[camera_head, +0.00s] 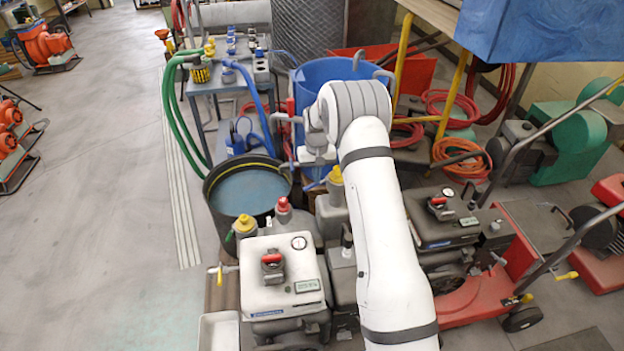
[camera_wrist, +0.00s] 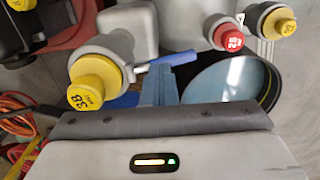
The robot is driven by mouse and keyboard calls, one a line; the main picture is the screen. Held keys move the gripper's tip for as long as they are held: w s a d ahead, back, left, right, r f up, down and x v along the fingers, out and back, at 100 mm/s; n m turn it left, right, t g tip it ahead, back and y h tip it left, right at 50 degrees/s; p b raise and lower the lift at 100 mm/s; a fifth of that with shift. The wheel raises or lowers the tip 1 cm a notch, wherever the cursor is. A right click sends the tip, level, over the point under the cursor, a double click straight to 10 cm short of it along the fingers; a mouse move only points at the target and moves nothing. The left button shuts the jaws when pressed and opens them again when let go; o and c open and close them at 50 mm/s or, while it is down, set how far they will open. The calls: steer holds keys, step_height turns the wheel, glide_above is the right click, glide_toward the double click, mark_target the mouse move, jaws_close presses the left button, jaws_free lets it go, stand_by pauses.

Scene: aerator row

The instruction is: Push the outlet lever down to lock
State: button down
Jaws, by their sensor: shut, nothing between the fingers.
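A blue lever (camera_wrist: 178,57) sticks out sideways from the grey neck of a yellow-capped bottle (camera_wrist: 94,82) marked 38. I take it for the outlet lever, though no label shows. It also shows in the head view (camera_head: 316,186), small, left of the bottle's neck. My gripper (camera_wrist: 158,68) has its blue-grey fingers together and empty. In the wrist view the fingertips overlap the lever's inner part; I cannot tell whether they touch it.
A dark tub of water (camera_head: 240,188) stands left of the lever, with a blue barrel (camera_head: 330,72) behind. A red-capped bottle (camera_head: 283,206) and another yellow-capped bottle (camera_head: 244,226) stand nearer. A pale aerator unit (camera_head: 281,280) is in front. Open floor lies left.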

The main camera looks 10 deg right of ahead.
steer(key=shift+f+b, duration=0.65)
steer(key=shift+f, duration=0.65)
step_height(320, 180, up, 11)
steer(key=a+p, duration=0.2)
steer(key=p, duration=0.4)
steer(key=shift+r, duration=0.1)
steer(key=s+d+r+t+p, duration=0.1)
steer(key=s+d+r+p, duration=0.1)
steer(key=s+r, duration=1.85)
steer(key=s, duration=0.9)
steer(key=s+r+t+p, duration=0.1)
steer(key=s+r, duration=0.2)
steer(key=s, duration=0.8)
steer(key=shift+d+t, duration=0.15)
steer(key=shift+t, duration=0.15)
